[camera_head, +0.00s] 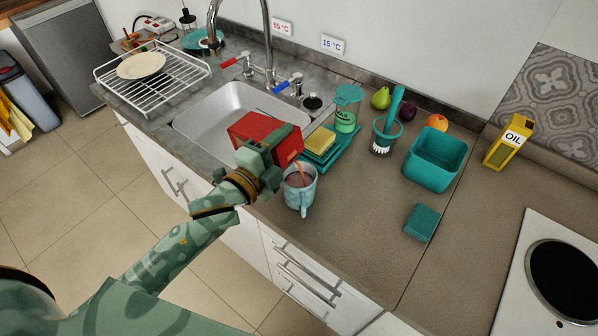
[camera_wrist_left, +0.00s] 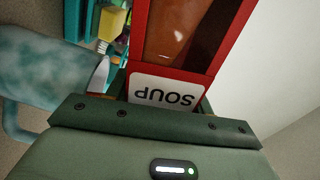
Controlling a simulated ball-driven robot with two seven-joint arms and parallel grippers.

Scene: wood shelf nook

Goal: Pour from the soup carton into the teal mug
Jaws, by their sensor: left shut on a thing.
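The red soup carton (camera_head: 255,128) is tipped on its side over the sink's front edge, its right end above the teal mug (camera_head: 303,200). An orange-brown stream (camera_head: 299,172) runs from the carton's end into the mug. The mug is pale and mottled, and stands upright on the counter with its handle toward the front. My left gripper (camera_head: 266,160) is shut on the carton. In the left wrist view the carton (camera_wrist_left: 178,85) shows its SOUP label upside down, and the mug (camera_wrist_left: 40,72) is at the left. My right gripper is not in view.
A teal tray with a yellow sponge (camera_head: 320,140) and a green-lidded bottle (camera_head: 346,112) stand just behind the mug. Counter (camera_head: 355,225) right of the mug is clear.

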